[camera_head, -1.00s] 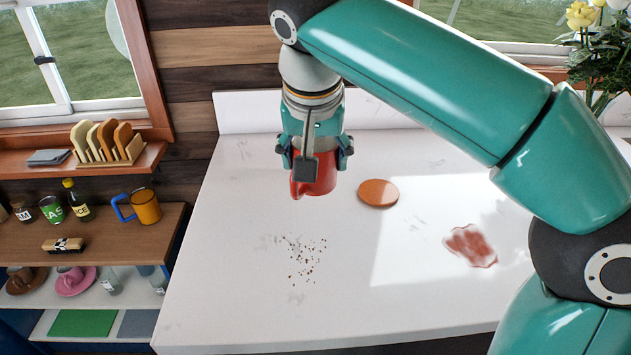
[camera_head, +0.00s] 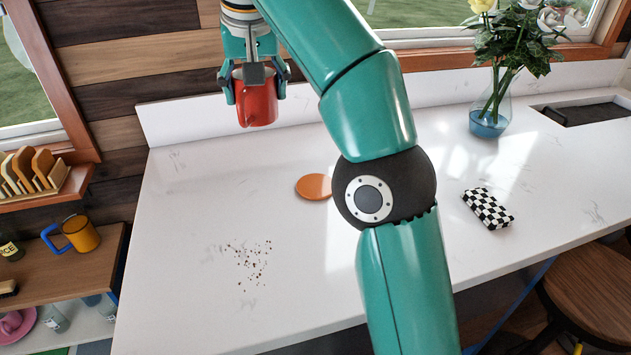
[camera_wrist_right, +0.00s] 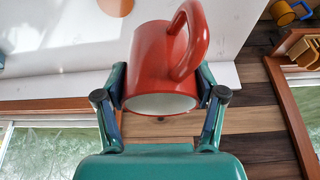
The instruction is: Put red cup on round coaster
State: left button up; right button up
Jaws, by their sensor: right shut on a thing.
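The red cup (camera_head: 257,103) is held in my right gripper (camera_head: 255,85), above the back left part of the white counter. In the right wrist view the cup (camera_wrist_right: 150,62) sits between the two fingers of the gripper (camera_wrist_right: 160,100), with its white inside and its handle showing. The round orange-brown coaster (camera_head: 313,187) lies flat on the counter, to the right of the cup and nearer me; my right arm stands just beside its right edge. The coaster also shows at the top of the right wrist view (camera_wrist_right: 116,6). My left gripper is not in view.
Dark crumbs (camera_head: 250,262) lie on the counter (camera_head: 190,210) at front left. A checkered box or cloth (camera_head: 488,208) and a glass vase with flowers (camera_head: 489,117) are to the right. Shelves at left hold an orange mug (camera_head: 80,234). My right arm hides some counter.

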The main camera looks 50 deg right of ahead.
jog(key=w+d+f+m+h+p, duration=0.1)
jog(key=d+f+m+p, duration=0.1)
jog(key=d, duration=1.1)
jog(key=shift+w+f+m+g, duration=0.15)
jog(key=shift+f+m+g, duration=0.25)
jog(key=shift+m, duration=0.3)
jog(key=shift+s+d+f+b, duration=0.1)
jog(key=shift+d+f+b, duration=0.2)
jog(key=shift+f+b, duration=2.15)
jog(key=shift+s+d+f+b, duration=0.1)
jog(key=shift+d+f+b, duration=0.2)
jog(key=shift+f, duration=4.2)
jog(key=shift+s+d+f+b, duration=0.1)
jog(key=shift+d+f+b, duration=0.25)
jog(key=shift+f+b, duration=2.05)
notch_tip(320, 180, down, 2)
jog(key=shift+f+p, duration=0.15)
jog(key=shift+p, duration=0.9)
jog(key=o, duration=1.3)
jog(key=shift+f, duration=0.1)
